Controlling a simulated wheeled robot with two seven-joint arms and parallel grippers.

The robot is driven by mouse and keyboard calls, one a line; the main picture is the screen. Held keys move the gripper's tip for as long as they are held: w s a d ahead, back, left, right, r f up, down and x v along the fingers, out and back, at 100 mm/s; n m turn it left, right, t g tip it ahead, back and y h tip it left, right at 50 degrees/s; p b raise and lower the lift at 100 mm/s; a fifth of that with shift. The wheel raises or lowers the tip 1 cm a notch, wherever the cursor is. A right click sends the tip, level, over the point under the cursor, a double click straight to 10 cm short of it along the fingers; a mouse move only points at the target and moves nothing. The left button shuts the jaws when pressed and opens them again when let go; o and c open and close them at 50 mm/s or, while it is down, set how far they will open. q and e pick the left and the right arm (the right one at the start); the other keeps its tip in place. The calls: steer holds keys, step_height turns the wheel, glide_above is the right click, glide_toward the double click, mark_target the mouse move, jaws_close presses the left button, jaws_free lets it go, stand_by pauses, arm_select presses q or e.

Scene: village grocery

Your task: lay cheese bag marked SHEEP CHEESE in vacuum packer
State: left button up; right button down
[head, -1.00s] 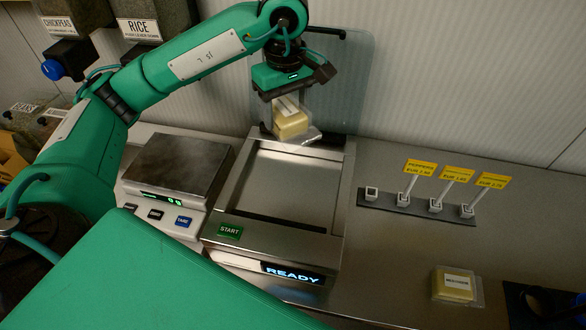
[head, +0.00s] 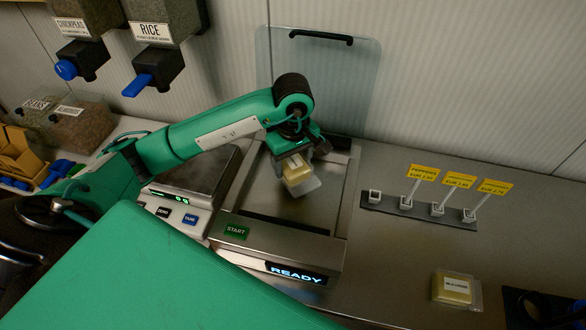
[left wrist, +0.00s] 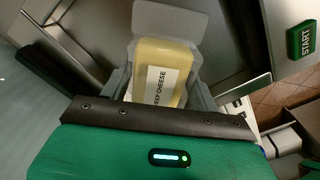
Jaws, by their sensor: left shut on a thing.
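The cheese bag (head: 298,178) is a clear pouch with a yellow block and a white label. In the left wrist view the bag (left wrist: 165,72) shows label letters ending in "EEP CHEESE"; the start is covered. My left gripper (head: 292,158) is shut on the bag's upper edge and holds it over the packer chamber. Whether the bag touches the chamber floor I cannot tell. The vacuum packer (head: 350,200) is a steel box with its clear lid (head: 345,85) raised at the back, a green START button (head: 236,232) and a READY display (head: 297,274). My right gripper is not in view.
A scale (head: 181,217) stands left of the packer, under my left arm. A second cheese bag (head: 452,289) lies on the counter at right. A rail (head: 385,206) with yellow price tags stands behind it. Dispensers for rice (head: 157,45) and chickpeas hang at upper left.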

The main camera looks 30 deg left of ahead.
mark_target(293, 171)
arm_select(q)
steer(key=shift+f+p, duration=0.55)
steer(key=shift+f, duration=1.4)
steer(key=shift+f, duration=0.1)
steer(key=shift+f, duration=0.15)
steer(key=o, duration=1.1)
